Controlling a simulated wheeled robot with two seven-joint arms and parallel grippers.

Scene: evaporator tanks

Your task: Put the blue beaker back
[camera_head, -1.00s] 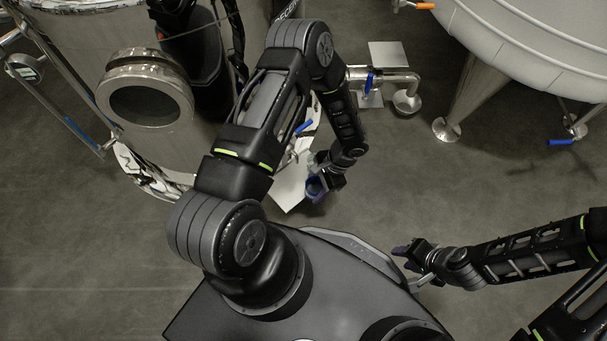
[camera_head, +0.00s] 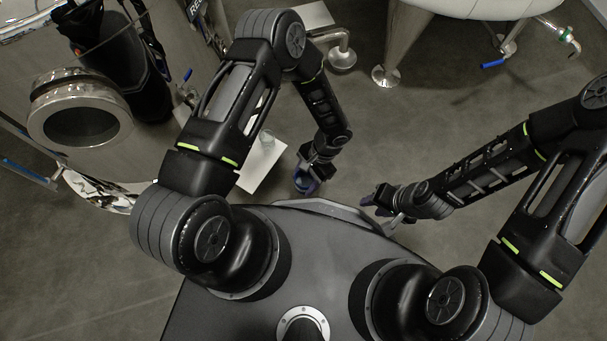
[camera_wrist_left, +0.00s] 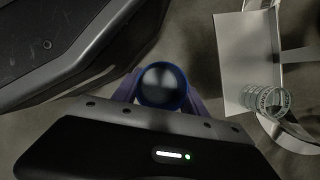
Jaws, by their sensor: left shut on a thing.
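The blue beaker (camera_wrist_left: 162,86) is held in my left gripper (camera_wrist_left: 160,92), between its purple fingers, in the left wrist view. I look down into its round rim. In the head view my left gripper (camera_head: 305,183) is over the floor, just right of a pale plate (camera_head: 258,172), and the beaker is mostly hidden by the gripper. A clear glass beaker (camera_head: 266,138) stands on this plate; it also shows in the left wrist view (camera_wrist_left: 268,100). My right gripper (camera_head: 380,198) is near the front of my base with nothing visible in it; its finger gap is unclear.
A steel tank with a round port (camera_head: 80,122) stands at the left. A large pale tank (camera_head: 480,6) on steel legs (camera_head: 388,60) is at the upper right. Pipes with blue-handled valves stick out nearby. Open floor lies between the tanks.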

